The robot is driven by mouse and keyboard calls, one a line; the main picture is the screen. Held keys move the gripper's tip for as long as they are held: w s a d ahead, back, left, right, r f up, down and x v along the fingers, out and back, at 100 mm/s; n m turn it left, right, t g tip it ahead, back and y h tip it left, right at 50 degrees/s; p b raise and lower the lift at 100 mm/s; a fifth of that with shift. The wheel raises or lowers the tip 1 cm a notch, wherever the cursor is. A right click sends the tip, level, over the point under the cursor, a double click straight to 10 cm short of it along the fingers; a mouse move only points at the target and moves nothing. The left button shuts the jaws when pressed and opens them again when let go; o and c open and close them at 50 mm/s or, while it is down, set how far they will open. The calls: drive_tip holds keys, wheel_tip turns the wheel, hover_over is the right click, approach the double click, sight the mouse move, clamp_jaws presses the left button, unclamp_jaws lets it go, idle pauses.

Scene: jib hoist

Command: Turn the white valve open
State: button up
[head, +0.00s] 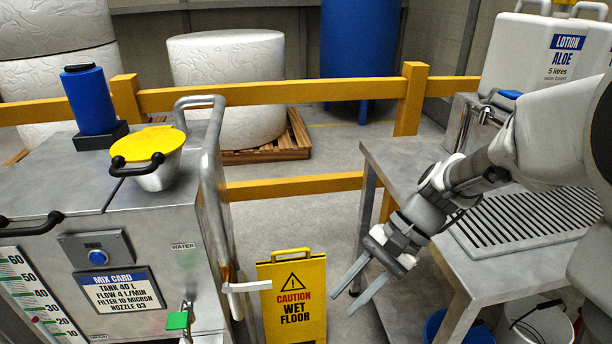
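The white valve (248,286) is a white lever at the right front corner of a steel tank unit (130,230), near the lower end of a grey pipe (212,190). Its lever points out to the right, roughly level, and overlaps the yellow wet floor sign in the picture. A "WATER" label (182,246) is on the tank to its left. My gripper (343,303) is to the right of the valve, with its two fingers apart and nothing between them. It is clear of the lever in the picture.
The yellow wet floor sign (292,298) stands behind the lever. A steel bench (400,160) with a drain grate (530,215) is at right, under my arm. Yellow rails (270,93) cross behind; buckets (540,325) sit below.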

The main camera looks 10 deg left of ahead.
drive_tip(key=w+a+f+m+g+y+p, duration=0.2)
drive_tip(key=w+a+f+m+y, duration=0.1)
drive_tip(key=w+a+m+y, duration=0.15)
drive_tip(key=m+y+p, duration=0.2)
drive_tip(key=m+y, duration=0.4)
approach(247, 285)
drive_tip(key=b+x, duration=0.1)
drive_tip(key=x, duration=0.2)
drive_tip(key=b+x, duration=0.1)
drive_tip(key=x, duration=0.2)
drive_tip(key=b+x, duration=0.1)
drive_tip(key=x, duration=0.3)
drive_tip(key=shift+a+f, duration=0.1)
drive_tip(key=shift+f, duration=0.25)
clamp_jaws()
idle(0.7)
